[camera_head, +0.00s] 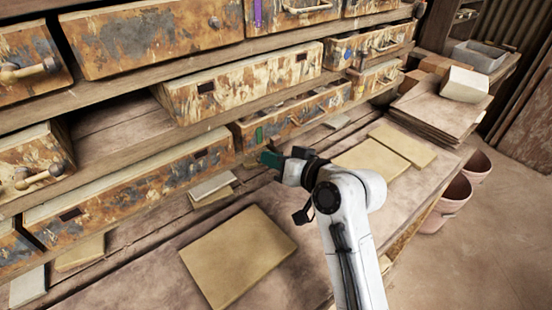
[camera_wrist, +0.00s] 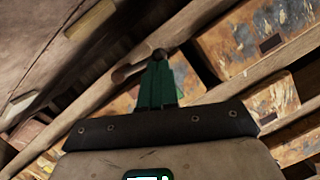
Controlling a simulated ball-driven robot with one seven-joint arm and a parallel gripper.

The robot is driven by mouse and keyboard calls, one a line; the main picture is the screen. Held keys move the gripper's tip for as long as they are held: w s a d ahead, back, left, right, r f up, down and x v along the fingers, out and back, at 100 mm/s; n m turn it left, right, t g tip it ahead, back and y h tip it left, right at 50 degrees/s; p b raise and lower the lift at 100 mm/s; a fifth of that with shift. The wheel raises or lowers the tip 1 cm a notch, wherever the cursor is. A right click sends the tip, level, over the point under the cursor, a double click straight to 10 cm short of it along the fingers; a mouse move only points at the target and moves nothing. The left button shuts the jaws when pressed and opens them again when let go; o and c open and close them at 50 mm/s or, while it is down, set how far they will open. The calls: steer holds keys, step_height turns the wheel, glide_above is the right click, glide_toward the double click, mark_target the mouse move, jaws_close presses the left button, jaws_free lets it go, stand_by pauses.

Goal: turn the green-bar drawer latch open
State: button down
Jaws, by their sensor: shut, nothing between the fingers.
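A small green bar (camera_head: 259,135) marks the left end of the front of a rust-stained drawer (camera_head: 306,108) in the lower row. My gripper (camera_head: 268,159) has green fingers and is just below and slightly right of the green bar in the head view. In the wrist view my gripper (camera_wrist: 159,62) is shut and empty. Its tips overlap a round, dark-centred end of a wooden, handle-like piece (camera_wrist: 132,72); I cannot tell whether they touch.
Other stained drawers, one with a purple bar (camera_head: 257,12), fill the rack above and left. A long drawer (camera_head: 140,185) juts out at left. A tan tile (camera_head: 238,256) lies on the bench below my gripper; stacked boards (camera_head: 436,108) and pink pots (camera_head: 447,200) are at right.

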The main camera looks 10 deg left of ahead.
steer(key=shift+s+a+f+n+b, duration=0.15)
steer(key=shift+f+n+b, duration=0.2)
steer(key=shift+n, duration=0.15)
stand_by(0.4)
